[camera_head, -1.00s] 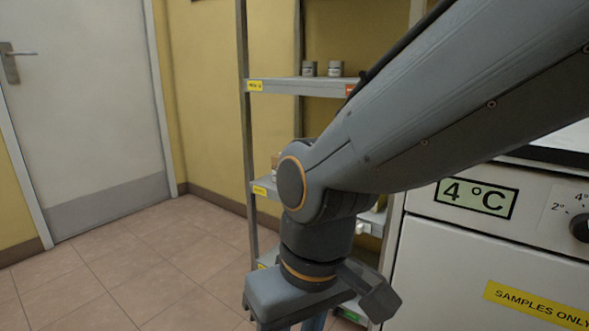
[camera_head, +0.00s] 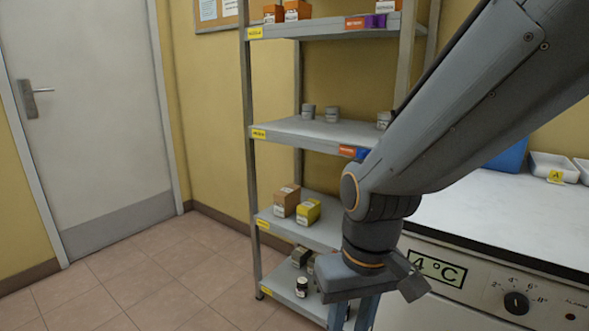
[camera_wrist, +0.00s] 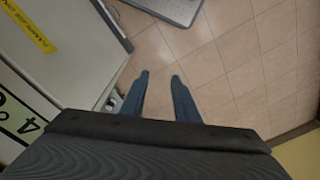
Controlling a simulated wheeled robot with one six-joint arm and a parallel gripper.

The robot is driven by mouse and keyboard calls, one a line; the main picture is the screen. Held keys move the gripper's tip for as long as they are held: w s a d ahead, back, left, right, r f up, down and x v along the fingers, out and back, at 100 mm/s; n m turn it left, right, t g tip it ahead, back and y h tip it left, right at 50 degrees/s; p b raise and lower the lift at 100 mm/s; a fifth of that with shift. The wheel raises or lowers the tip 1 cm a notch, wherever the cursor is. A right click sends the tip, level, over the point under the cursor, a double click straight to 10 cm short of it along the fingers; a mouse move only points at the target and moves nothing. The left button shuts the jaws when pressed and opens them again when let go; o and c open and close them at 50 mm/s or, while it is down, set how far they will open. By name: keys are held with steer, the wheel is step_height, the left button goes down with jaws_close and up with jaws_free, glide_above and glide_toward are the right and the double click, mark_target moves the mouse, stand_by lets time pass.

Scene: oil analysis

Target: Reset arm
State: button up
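My gripper (camera_wrist: 158,75) shows in the wrist view as two blue fingers pointing down toward the tiled floor. The fingers are apart, with only floor visible between them, so it is open and empty. In the head view my arm reaches in from the upper right. The wrist hangs in front of the shelf's lower right side and the fridge's left edge. There the fingers (camera_head: 352,314) are partly cut off by the frame's bottom edge.
A metal shelf (camera_head: 290,132) holds orange boxes, small grey jars, a yellow box (camera_head: 308,212) and dark bottles. At right stands a white fridge (camera_head: 450,312) reading 4 °C, with a worktop and white trays (camera_head: 553,166). Floor (camera_head: 150,275) before the grey door (camera_head: 92,120) is clear.

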steer(key=s+d+r+m+p, duration=0.2)
steer(key=d+r+m+p, duration=0.1)
steer(key=d+r+p, duration=0.7)
steer(key=shift+s+d+r+h+p, duration=0.3)
steer(key=shift+r+p, duration=1.35)
steer(key=shift+p, duration=1.5)
steer(key=shift+w, duration=0.1)
